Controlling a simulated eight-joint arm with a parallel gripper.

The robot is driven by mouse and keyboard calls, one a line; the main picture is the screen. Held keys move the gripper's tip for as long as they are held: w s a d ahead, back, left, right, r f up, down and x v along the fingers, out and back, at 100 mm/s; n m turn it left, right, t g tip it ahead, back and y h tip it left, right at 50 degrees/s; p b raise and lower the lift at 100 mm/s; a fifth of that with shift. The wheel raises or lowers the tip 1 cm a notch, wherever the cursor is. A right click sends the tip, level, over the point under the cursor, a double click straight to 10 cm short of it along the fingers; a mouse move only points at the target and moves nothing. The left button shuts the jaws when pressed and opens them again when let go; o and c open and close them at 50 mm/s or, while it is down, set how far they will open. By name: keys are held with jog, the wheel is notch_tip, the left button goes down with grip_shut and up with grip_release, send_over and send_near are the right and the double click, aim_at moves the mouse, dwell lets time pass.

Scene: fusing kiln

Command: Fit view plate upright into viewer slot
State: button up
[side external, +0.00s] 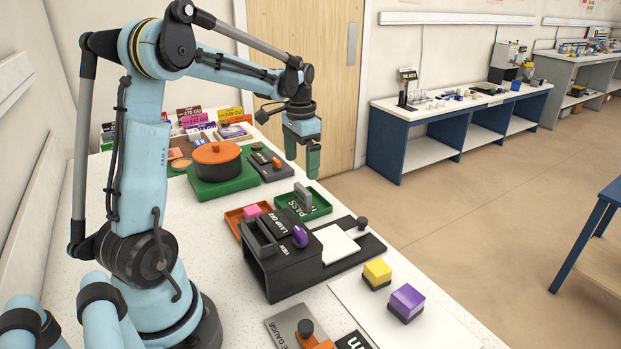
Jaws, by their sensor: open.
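The viewer (270,268) is a dark box marked VIEW and LAMP OFF, with a long opening (262,238) in its top left part. A purple rounded knob (299,236) is on its right side. I cannot tell for certain which piece is the view plate. A grey upright piece (302,196) stands in the green tray (324,208) marked PASS, behind the viewer. A flat white square (338,244) lies on the dark base to the viewer's right. My gripper (303,158) is open and empty, pointing down above and behind the green tray.
An orange tray (233,216) holds a pink block (252,211). A round orange-lidded kiln (217,160) sits on a green base at the back. Yellow (377,272) and purple (407,301) blocks stand on a white sheet at the front right. A grey gauge plate (292,325) lies in front.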

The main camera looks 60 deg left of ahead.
aim_at(302, 188)
jog(key=shift+w+a+f, duration=0.1)
jog(key=shift+f, duration=2.3)
jog(key=shift+w+a+f, duration=0.1)
jog(key=shift+f, duration=2.25)
jog(key=c, duration=1.1)
jog(key=shift+o, duration=0.2)
jog(key=shift+r, duration=0.1)
